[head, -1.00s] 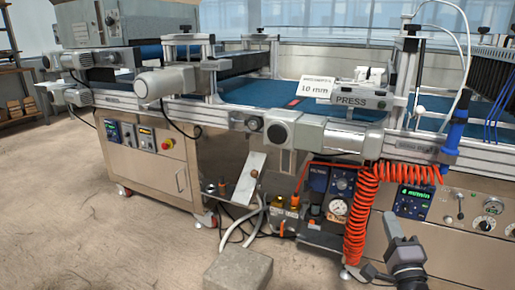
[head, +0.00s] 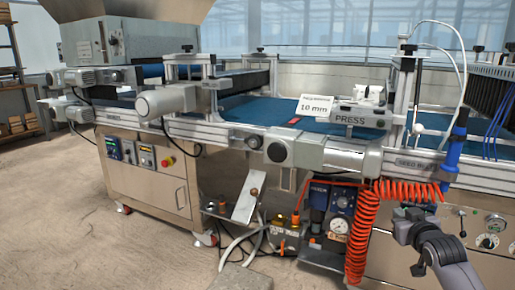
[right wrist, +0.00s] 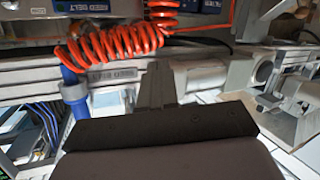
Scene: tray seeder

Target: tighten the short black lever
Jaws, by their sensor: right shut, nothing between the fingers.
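Small black handles sit on top of the frame posts, such as the black handle (head: 409,49) on the post beside the press unit (head: 350,117). Too little detail shows to tell which one is the short black lever. My right gripper (head: 406,213) is low at the right, in front of the control panel and beside the orange coiled hose, well below the posts. In the right wrist view its narrow fingers (right wrist: 159,86) are shut with nothing between them. My left gripper is not in view.
The orange coiled hose (head: 362,230) hangs just left of my right gripper and also shows in the right wrist view (right wrist: 112,42). A blue cylinder (head: 454,148) stands above it. The motor housing (head: 291,139) juts out from the rail. Floor is clear at the left.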

